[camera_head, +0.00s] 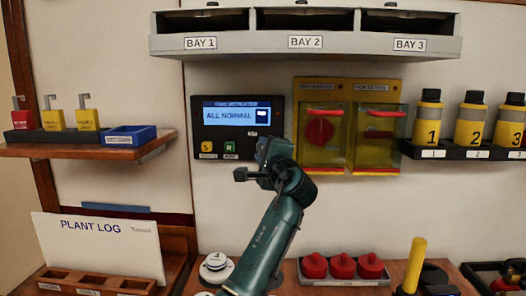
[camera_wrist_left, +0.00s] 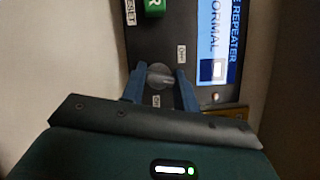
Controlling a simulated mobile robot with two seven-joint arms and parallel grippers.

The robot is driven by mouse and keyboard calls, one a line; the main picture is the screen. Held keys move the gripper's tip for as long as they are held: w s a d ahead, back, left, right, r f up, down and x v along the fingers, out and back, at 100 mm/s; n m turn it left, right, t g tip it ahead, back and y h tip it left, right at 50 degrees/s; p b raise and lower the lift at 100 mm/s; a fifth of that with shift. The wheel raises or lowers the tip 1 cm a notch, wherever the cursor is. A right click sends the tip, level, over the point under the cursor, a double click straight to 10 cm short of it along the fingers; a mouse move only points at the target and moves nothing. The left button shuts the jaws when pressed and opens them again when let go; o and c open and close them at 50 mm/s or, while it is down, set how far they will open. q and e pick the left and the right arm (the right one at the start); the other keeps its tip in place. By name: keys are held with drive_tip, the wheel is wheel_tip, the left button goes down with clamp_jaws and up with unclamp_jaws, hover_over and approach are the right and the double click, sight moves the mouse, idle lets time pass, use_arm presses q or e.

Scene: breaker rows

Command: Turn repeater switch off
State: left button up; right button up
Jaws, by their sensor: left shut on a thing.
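The fire repeater panel (camera_head: 197,120) is a dark box on the wall. Its lit blue screen (camera_head: 237,115) reads ALL NORMAL. My left gripper (camera_head: 260,158) is at the panel's lower right and hides the repeater switch in the head view. In the left wrist view the switch (camera_wrist_left: 160,76) is a small grey round knob with a raised ridge. The blue fingers of my left gripper (camera_wrist_left: 161,84) are on both sides of it, shut on it. My right gripper is out of view.
A yellow panel with a red rotary switch (camera_head: 320,132) and clear covers is close on the right. A green button (camera_head: 230,147) and a yellow one (camera_head: 206,147) sit on the repeater panel. The BAY shelf (camera_head: 250,43) juts out above; red knobs (camera_head: 342,266) stand below.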

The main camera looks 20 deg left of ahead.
use_arm(q)
drive_tip(key=shift+n+g+p, duration=0.4)
drive_tip(key=shift+n+g, duration=0.2)
drive_tip(key=shift+n, duration=0.9)
drive_tip(key=o, duration=1)
drive_tip(key=shift+c, duration=0.2)
drive_tip(key=b+v, duration=0.2)
drive_tip(key=v, duration=1.1)
drive_tip(key=shift+s+r, duration=0.15)
drive_tip(key=shift+r, duration=0.1)
